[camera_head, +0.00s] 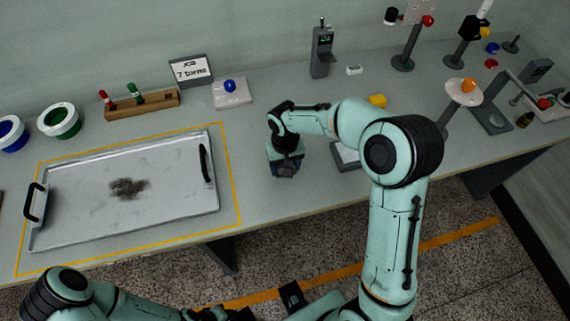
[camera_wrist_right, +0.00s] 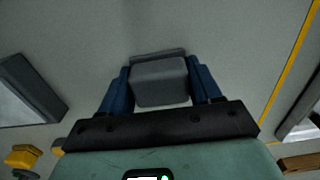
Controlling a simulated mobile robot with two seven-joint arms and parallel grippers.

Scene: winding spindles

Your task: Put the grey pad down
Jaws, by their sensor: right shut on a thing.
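The grey pad (camera_wrist_right: 160,82) is a small grey block between the two blue fingers of my right gripper (camera_wrist_right: 161,90) in the right wrist view. The fingers are shut on its sides. In the head view my right gripper (camera_head: 286,168) points down over the bench, right of the yellow-outlined area, and mostly hides the pad. I cannot tell whether the pad touches the bench. My left arm shows at the lower left of the head view, but its gripper is not in view.
A metal tray (camera_head: 85,213) with a dark smudge lies inside the yellow outline. A wooden rack (camera_head: 143,107), a sign (camera_head: 190,70) and a pale block with a blue knob (camera_head: 230,87) stand behind. A grey-edged box (camera_head: 345,157) is close right of my gripper.

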